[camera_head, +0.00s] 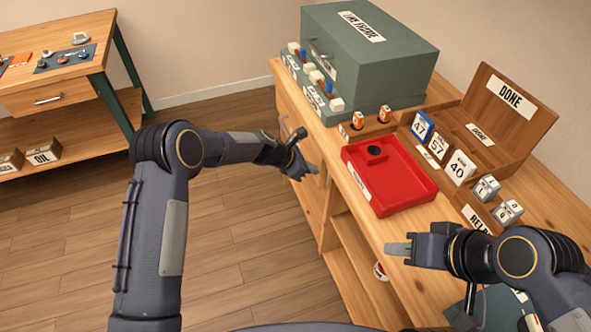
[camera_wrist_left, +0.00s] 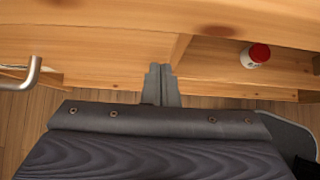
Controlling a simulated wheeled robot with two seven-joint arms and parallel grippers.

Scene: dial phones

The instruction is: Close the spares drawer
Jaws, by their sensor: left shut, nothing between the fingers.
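The wooden drawer front (camera_head: 289,118) is in the near side of the right workbench, below the green cabinet. It looks about flush with the bench, but my left arm covers part of it and I cannot tell whether a small gap is left. A metal bar handle (camera_wrist_left: 30,75) shows at the left of the left wrist view. My left gripper (camera_head: 313,170) is shut and empty at the bench front. In the left wrist view its fingertips (camera_wrist_left: 160,69) are close to the wood, near the drawer's right end; contact is unclear. My right gripper (camera_head: 396,248) is above the bench's near edge, seemingly empty.
A red tray (camera_head: 377,208), a green cabinet (camera_head: 385,65) and a wooden DONE box (camera_head: 519,103) stand on the bench. An open shelf below holds a red-capped jar (camera_wrist_left: 255,55). Another bench (camera_head: 75,22) stands at the far left. Floor between is clear.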

